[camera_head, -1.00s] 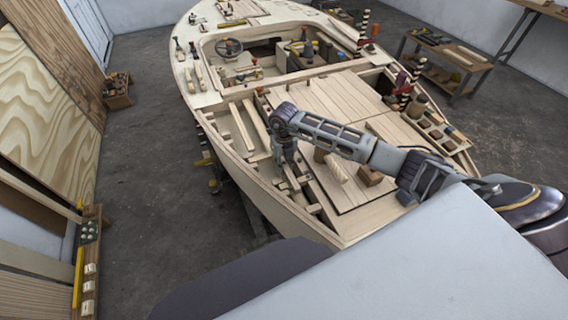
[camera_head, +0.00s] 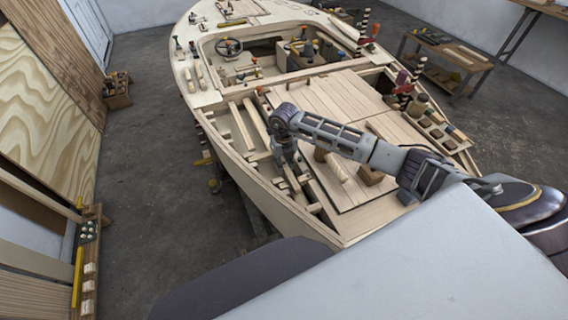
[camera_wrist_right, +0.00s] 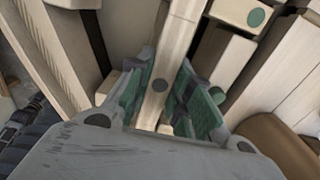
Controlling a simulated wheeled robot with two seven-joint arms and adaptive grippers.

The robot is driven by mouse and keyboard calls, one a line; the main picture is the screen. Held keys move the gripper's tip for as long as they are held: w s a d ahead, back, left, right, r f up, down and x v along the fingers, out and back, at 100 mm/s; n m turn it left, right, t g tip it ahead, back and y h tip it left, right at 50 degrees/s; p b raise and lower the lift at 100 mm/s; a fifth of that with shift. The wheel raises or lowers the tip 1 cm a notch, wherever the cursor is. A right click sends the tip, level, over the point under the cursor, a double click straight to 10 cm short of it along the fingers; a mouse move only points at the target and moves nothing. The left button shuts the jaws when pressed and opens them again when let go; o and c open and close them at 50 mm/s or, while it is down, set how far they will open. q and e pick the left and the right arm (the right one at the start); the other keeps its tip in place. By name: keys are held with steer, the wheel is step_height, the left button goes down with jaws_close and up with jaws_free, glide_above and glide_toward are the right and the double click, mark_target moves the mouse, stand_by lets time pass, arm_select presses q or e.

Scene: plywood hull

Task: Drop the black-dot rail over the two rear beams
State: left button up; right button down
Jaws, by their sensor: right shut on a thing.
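The black-dot rail (camera_wrist_right: 160,87) is a pale wooden strip with one dark dot on its face. In the right wrist view it stands lengthwise between the green-padded fingers of my right gripper (camera_wrist_right: 168,100), which is shut on it. In the head view my right gripper (camera_head: 290,166) reaches down into the near left side of the hull, and it and the arm hide most of the rail. Pale beams (camera_head: 257,124) lie in the open bay just beyond the gripper. Whether the rail touches the beams, I cannot tell. My left gripper is out of view.
A green-dot wooden piece (camera_wrist_right: 238,12) lies close to the held rail at the top of the wrist view. Wooden blocks (camera_head: 370,175) stand on the deck right of my gripper. The hull's rim (camera_head: 262,193) runs along the left.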

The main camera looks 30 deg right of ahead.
steer(key=shift+f+b, duration=0.5)
steer(key=shift+f, duration=0.2)
stand_by(0.5)
steer(key=c, duration=1.2)
jaws_free()
steer(key=shift+r, duration=0.15)
step_height(320, 180, up, 12)
stand_by(0.8)
